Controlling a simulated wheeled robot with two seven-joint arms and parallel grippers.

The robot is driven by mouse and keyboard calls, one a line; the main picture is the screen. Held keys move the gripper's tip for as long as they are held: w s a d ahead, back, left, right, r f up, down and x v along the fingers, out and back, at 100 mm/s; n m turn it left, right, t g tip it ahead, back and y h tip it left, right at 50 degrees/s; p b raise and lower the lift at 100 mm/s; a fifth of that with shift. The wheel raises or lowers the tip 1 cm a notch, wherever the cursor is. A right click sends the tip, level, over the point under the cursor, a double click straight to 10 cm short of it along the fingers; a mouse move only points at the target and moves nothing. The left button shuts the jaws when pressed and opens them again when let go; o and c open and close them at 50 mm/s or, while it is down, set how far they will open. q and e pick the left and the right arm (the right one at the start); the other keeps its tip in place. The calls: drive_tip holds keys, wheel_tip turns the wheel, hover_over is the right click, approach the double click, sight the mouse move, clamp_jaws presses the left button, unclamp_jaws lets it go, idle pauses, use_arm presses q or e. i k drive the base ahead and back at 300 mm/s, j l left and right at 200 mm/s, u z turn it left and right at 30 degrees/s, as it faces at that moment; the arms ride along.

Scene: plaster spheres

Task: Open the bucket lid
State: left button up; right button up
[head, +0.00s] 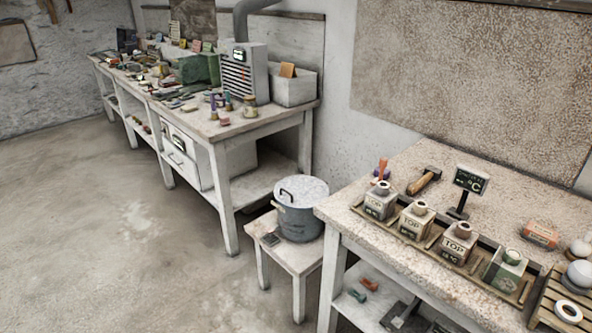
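A grey metal bucket (297,222) stands upright on a small white stool (290,257) near the middle of the head view. Its round, pale grey lid (305,188) sits on top and looks closed. A dark curved handle (287,195) shows at the left of the lid. Neither of my grippers is in view, and nothing touches the bucket or lid.
A speckled worktable (350,216) stands close to the bucket's right, holding several labelled jars, a hammer (424,181) and a small display (468,183). A long cluttered white bench (262,122) runs behind left. A dark flat item (270,239) lies on the stool. Open floor (120,240) is at left.

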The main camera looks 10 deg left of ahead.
sight(295, 191)
drive_tip(key=i+j+z, duration=0.1)
drive_tip(key=i+j, duration=0.25)
drive_tip(key=i+j+z, duration=0.15)
drive_tip(key=i+j, duration=0.15)
drive_tip(key=i+j+z, duration=0.1)
drive_tip(key=i+j, duration=0.2)
drive_tip(key=j, duration=0.2)
drive_tip(key=i+j+z, duration=0.15)
drive_tip(key=i+j, duration=0.15)
drive_tip(key=j, duration=0.15)
